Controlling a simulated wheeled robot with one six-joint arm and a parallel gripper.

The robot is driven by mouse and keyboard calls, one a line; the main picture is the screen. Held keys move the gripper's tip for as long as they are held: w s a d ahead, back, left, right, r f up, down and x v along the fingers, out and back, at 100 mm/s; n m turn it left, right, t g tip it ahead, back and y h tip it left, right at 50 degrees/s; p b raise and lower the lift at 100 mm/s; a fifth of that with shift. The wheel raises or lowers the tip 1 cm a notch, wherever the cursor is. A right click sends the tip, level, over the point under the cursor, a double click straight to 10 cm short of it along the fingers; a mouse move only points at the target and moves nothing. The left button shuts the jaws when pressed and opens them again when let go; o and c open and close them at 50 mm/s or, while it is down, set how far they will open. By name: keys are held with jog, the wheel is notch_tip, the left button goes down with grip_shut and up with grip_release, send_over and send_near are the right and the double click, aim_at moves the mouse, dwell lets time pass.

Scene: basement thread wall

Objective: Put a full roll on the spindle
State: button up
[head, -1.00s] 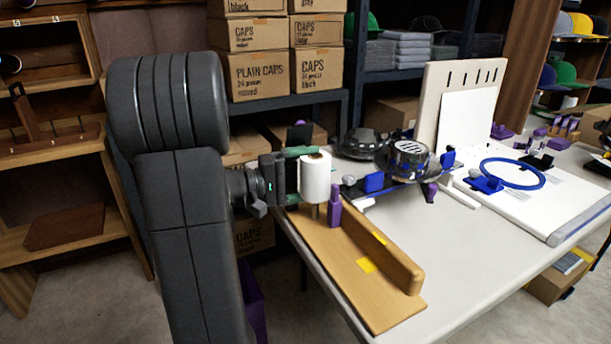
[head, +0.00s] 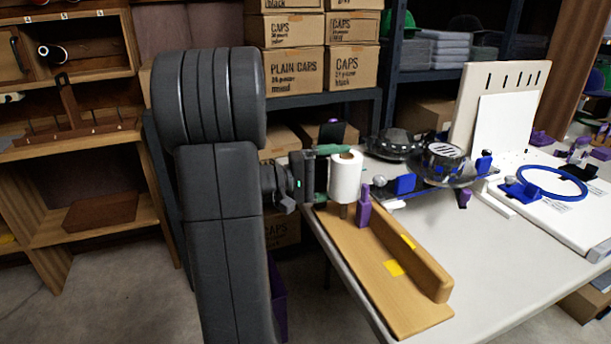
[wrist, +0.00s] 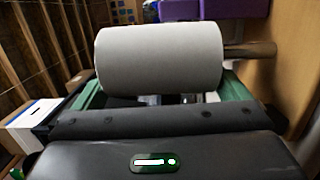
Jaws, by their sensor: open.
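A white roll (head: 345,178) stands upright on the short spindle (head: 343,211) at the back end of a wooden board on the table. A brown core shows at its top. My gripper (head: 335,175) reaches in from the left at the roll's height, its green-edged jaws open around the roll. I cannot tell whether the jaws touch the roll.
The wooden board (head: 375,265) has a raised side rail, yellow patches and a purple post (head: 363,207) close beside the roll. Clear caps on blue holders (head: 405,186) stand behind. A wooden rack (head: 78,120) with a spool is at left. The near tabletop is clear.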

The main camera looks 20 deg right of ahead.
jog(key=a+p, duration=0.2)
jog(key=a, duration=1.1)
jog(key=shift+w+a, duration=0.3)
jog(key=shift+d, duration=0.1)
jog(key=shift+s+d+b, duration=0.2)
jog(key=shift+d+b, duration=0.15)
jog(key=shift+d, duration=1.7)
jog(key=shift+s+d+b, duration=0.15)
jog(key=shift+d+b, duration=0.15)
jog(key=shift+d, duration=1.75)
jog(key=shift+s, duration=0.1)
